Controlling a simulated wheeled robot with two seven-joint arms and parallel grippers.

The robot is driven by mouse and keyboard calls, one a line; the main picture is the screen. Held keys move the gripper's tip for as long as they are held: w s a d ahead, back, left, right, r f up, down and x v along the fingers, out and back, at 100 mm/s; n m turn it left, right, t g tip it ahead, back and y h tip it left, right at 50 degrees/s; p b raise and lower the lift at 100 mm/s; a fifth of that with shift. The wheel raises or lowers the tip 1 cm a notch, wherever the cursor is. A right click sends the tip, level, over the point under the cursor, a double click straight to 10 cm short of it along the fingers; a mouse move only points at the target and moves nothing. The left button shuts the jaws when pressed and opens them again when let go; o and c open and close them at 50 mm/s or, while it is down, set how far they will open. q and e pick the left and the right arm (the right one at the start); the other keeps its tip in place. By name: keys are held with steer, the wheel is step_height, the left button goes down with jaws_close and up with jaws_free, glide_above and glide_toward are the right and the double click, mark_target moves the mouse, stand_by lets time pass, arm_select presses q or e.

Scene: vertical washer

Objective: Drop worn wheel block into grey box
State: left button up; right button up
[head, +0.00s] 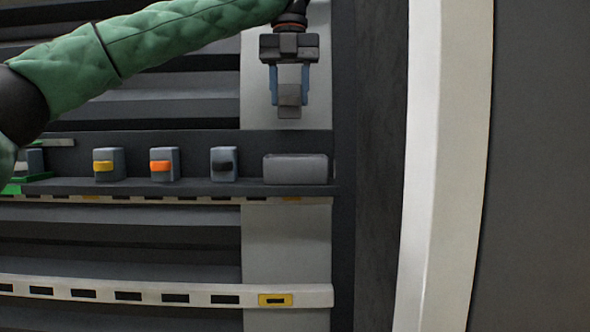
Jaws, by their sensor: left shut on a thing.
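My left gripper (289,88) hangs at the upper middle, its arm coming in from the left in a green padded sleeve. Its blue-tipped fingers are shut on a small grey block (289,101), which I take to be the worn wheel block. The block is held in the air above the grey box (295,170), apart from it. The grey box stands at the right end of a dark shelf; its inside is hard to see from here. My right gripper is not in view.
On the dark shelf (200,188), left of the box, stand grey blocks with a black (223,165), an orange (163,165) and a yellow (106,166) part. Another block (33,162) is at far left near a green piece. A pale upright post (432,160) rises at right.

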mark_target(289, 112)
arm_select(q)
step_height(289, 112, down, 3)
steer(key=shift+r, duration=0.1)
steer(key=shift+w+f, duration=0.15)
steer(key=shift+f, duration=0.6)
steer(key=shift+s, duration=0.25)
steer(key=o, duration=1.1)
steer(key=shift+w, duration=0.15)
